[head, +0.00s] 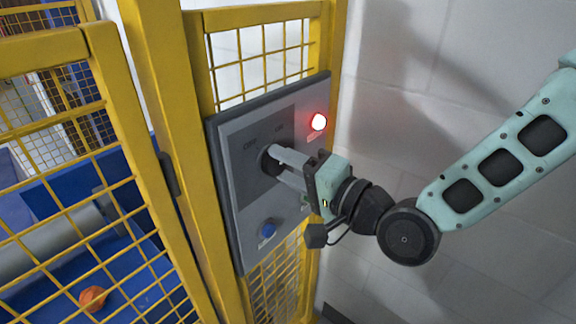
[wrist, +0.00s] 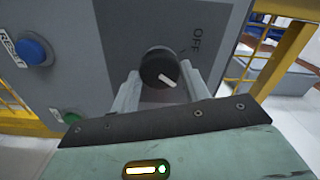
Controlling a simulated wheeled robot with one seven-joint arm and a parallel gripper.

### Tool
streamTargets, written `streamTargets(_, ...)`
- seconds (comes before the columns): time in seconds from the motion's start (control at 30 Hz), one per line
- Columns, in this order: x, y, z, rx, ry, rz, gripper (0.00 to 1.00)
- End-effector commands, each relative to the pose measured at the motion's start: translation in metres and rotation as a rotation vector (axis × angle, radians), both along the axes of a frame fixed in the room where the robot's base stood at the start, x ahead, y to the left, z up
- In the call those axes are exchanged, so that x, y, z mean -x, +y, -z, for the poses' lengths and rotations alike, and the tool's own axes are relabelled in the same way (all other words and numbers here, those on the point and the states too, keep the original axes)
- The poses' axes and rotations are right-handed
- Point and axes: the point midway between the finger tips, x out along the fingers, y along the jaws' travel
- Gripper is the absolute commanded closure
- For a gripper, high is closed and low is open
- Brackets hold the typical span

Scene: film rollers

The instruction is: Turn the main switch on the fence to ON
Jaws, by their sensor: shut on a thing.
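The main switch is a round black knob (head: 268,160) on a grey panel (head: 233,220) on the yellow fence. In the head view, OFF is printed at its upper left and ON at its upper right. My gripper (head: 279,166) reaches the knob from the right, its fingers shut on it. In the wrist view, the knob (wrist: 159,68) sits between the two fingertips (wrist: 163,88). Its white mark points to the lower right, away from the OFF label (wrist: 197,40). The ON label is hidden in that view.
A red lamp (head: 319,121) glows on the panel's upper right. A blue RESET button (head: 267,230) is low on the panel, and a green button (wrist: 72,117) shows in the wrist view. Yellow mesh fence (head: 80,130) lies left; a white wall (head: 400,90) stands right.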

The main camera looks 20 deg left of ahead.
Motion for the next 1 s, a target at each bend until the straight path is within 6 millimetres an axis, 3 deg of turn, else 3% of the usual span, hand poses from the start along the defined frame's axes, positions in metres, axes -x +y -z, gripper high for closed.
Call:
streamTargets(0.47,-0.0009,-0.0005,0.0001,-0.005,0.013,0.002,0.77)
streamTargets(0.5,-0.0009,-0.0006,0.0002,-0.005,0.013,0.002,0.43)
streamTargets(0.53,-0.0009,-0.0006,0.0002,-0.005,0.013,0.002,0.34)
streamTargets(1.0,0.0001,-0.0010,0.0003,-0.005,0.011,0.001,0.32)
